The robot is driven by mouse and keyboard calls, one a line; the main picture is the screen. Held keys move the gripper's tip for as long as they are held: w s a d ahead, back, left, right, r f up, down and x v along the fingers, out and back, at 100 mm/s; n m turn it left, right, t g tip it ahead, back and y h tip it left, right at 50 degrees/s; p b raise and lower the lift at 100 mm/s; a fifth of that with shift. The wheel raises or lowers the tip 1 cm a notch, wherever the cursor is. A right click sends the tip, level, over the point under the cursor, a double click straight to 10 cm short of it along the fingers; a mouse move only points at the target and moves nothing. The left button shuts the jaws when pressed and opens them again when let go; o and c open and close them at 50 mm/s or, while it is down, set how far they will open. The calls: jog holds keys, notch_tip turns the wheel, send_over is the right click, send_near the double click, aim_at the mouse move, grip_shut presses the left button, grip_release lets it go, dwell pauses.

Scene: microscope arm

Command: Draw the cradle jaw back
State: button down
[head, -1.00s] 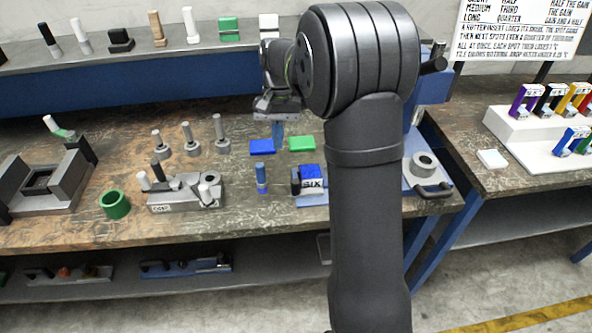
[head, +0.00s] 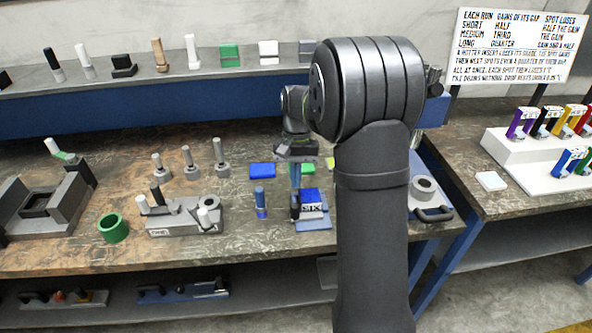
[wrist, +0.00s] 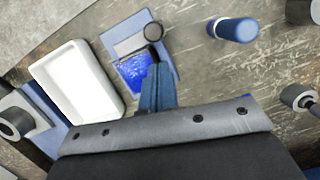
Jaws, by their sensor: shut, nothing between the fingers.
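A small blue-grey fixture (head: 312,224) on the bench carries a blue block lettered SIX (head: 311,200) and a black upright handle (head: 295,206). I take it for the cradle but cannot be sure. In the wrist view its plate (wrist: 168,62) bears the blue block (wrist: 136,72), a grey jaw-like piece (wrist: 130,43) and a black knob (wrist: 153,31). My gripper (head: 295,181) is shut and empty, just behind and above the fixture. In the wrist view its blue fingers (wrist: 155,78) overlap the block's edge and plate; contact cannot be told.
A blue cylinder (head: 260,203) stands left of the fixture; a blue pad (head: 262,170) lies behind. A white tray (wrist: 72,82) is beside the fixture in the wrist view. A grey ring (head: 423,188) sits to the right. A grey lever fixture (head: 185,218) stands left.

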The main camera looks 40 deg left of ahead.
aim_at(297, 208)
jog(key=x, duration=0.5)
jog(key=shift+f, duration=0.15)
jog(key=shift+s+d, duration=1.45)
jog(key=shift+s, duration=0.1)
jog(key=v, duration=1)
jog(key=shift+w, duration=0.1)
